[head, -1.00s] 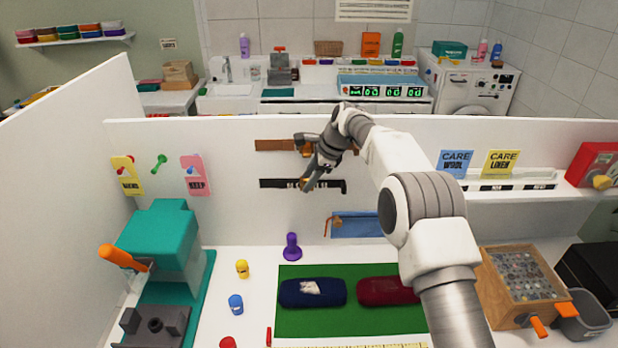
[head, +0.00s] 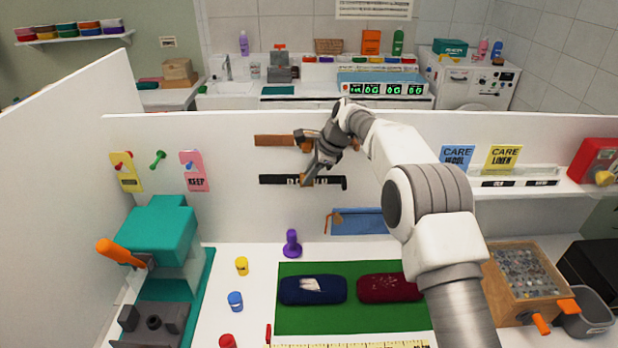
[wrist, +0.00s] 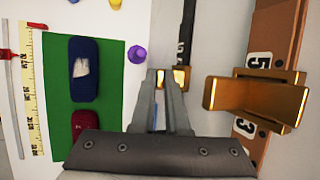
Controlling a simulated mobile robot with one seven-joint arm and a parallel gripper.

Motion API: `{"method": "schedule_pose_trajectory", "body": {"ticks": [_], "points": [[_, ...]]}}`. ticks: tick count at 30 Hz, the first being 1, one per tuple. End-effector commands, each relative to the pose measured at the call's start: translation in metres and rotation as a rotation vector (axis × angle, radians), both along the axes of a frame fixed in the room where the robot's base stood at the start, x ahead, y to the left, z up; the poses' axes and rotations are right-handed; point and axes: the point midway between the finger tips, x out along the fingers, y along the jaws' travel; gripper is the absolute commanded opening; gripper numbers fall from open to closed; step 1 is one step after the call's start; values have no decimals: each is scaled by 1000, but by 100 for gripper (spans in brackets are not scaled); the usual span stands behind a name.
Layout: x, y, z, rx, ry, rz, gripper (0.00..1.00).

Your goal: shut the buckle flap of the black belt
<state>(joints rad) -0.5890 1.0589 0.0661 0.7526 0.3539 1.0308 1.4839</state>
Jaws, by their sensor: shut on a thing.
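The black belt (head: 333,182) runs level along the upright white panel, below a brown belt (head: 272,141). My gripper (head: 306,182) is at the middle of the black belt, and its fingers hide part of it. In the wrist view, the fingers (wrist: 168,82) are closed at the small brass buckle flap (wrist: 180,76) of the black belt (wrist: 184,30), which shows only in part. The flap's exact angle cannot be told. The brown belt's large brass buckle (wrist: 255,95) stands out from the panel, to the right of my fingers in the wrist view.
Below, a green mat (head: 345,320) holds a dark blue roll (head: 313,291) and a dark red roll (head: 388,288). A purple peg (head: 292,244) and a blue pouch (head: 358,222) are under the belts. A teal press (head: 155,240) stands at left.

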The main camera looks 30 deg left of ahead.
Motion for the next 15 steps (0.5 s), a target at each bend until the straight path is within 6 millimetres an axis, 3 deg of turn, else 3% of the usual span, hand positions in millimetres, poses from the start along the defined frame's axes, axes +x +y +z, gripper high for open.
{"method": "schedule_pose_trajectory", "body": {"ticks": [15], "points": [[-5,-3,-19,102,-186,0,0]]}}
